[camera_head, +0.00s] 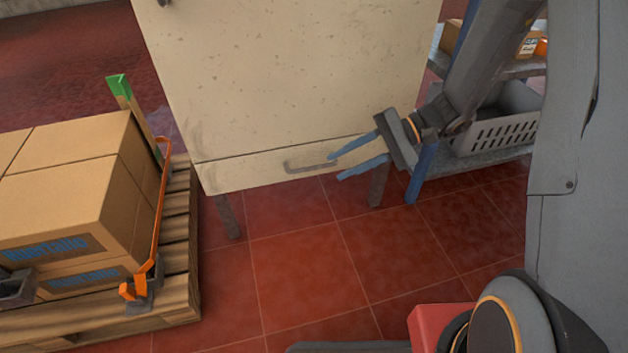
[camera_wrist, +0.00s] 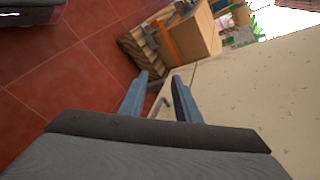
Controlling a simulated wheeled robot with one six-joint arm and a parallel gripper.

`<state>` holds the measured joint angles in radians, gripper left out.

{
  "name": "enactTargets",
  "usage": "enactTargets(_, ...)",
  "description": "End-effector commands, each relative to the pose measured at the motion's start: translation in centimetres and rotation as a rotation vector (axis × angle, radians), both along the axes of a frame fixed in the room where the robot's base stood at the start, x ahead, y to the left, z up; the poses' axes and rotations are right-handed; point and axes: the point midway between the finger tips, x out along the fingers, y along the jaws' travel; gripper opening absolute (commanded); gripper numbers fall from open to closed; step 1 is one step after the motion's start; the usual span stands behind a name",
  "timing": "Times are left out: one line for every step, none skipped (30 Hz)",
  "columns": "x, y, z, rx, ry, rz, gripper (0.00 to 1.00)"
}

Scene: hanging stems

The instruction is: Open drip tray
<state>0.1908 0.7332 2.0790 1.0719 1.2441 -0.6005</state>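The drip tray (camera_head: 250,174) is a shallow cream drawer at the bottom of a cream cabinet (camera_head: 290,75), and its front sits flush under the cabinet door. Its grey bar handle (camera_head: 311,167) is right of the middle. My gripper (camera_head: 334,167) is open, with its blue fingers pointing at the right end of the handle. In the wrist view the handle (camera_wrist: 163,104) shows between the two spread fingers of my gripper (camera_wrist: 160,76). I cannot tell whether either finger touches it.
A wooden pallet (camera_head: 180,275) with cardboard boxes (camera_head: 75,200) and an orange strap (camera_head: 158,215) stands at left. A shelf with a grey crate (camera_head: 500,128) stands at right. Red tiled floor (camera_head: 300,270) is clear before the cabinet.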

Motion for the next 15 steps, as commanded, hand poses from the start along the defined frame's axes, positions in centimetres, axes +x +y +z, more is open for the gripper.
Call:
enactTargets(1.6,0.0,-2.6,0.036,-0.002,-0.027,0.30)
enactTargets(2.3,0.1,-3.4,0.058,-0.005,-0.042,0.30)
enactTargets(3.3,0.1,-4.5,0.087,-0.012,-0.062,0.30)
enactTargets(4.0,0.1,-5.2,0.106,-0.016,-0.077,0.30)
enactTargets(4.7,0.1,-5.9,0.126,-0.022,-0.092,0.30)
enactTargets(5.6,0.1,-6.7,0.151,-0.029,-0.111,0.30)
enactTargets(6.2,0.0,-7.3,0.166,-0.034,-0.123,0.30)
enactTargets(6.8,0.0,-7.9,0.182,-0.040,-0.136,0.30)
enactTargets(7.4,-0.1,-8.4,0.200,-0.046,-0.150,0.30)
enactTargets(7.9,-0.1,-8.9,0.211,-0.051,-0.161,0.30)
enactTargets(8.2,-0.2,-9.2,0.221,-0.055,-0.169,0.30)
enactTargets(8.7,-0.2,-9.5,0.234,-0.060,-0.179,0.30)
enactTargets(8.9,-0.2,-9.7,0.241,-0.063,-0.185,0.30)
enactTargets(9.1,-0.3,-9.9,0.246,-0.066,-0.190,0.30)
enactTargets(9.3,-0.3,-10.1,0.251,-0.069,-0.195,0.30)
